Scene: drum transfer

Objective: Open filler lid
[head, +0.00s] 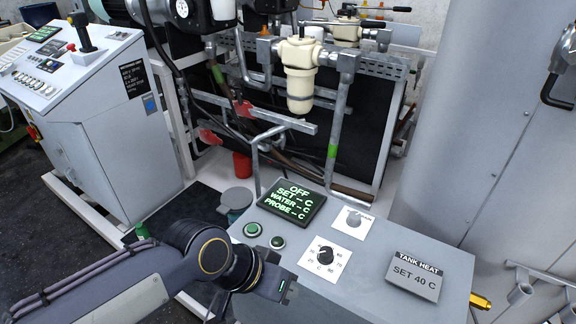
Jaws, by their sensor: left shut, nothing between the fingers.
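My left arm comes in from the lower left, and its gripper (284,289) is over the left part of the grey control box, below the green buttons. The gripper is shut and empty; its fingertips are small and dark here. A round grey-green cap (237,198) shows just behind the box's left back corner, apart from the gripper. It looks like a closed lid, but I cannot tell for sure that it is the filler lid. My right gripper is not in view.
A large grey tank (490,130) stands at right. Pipes and a cream filter (300,75) are behind; a control console (110,130) is at left.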

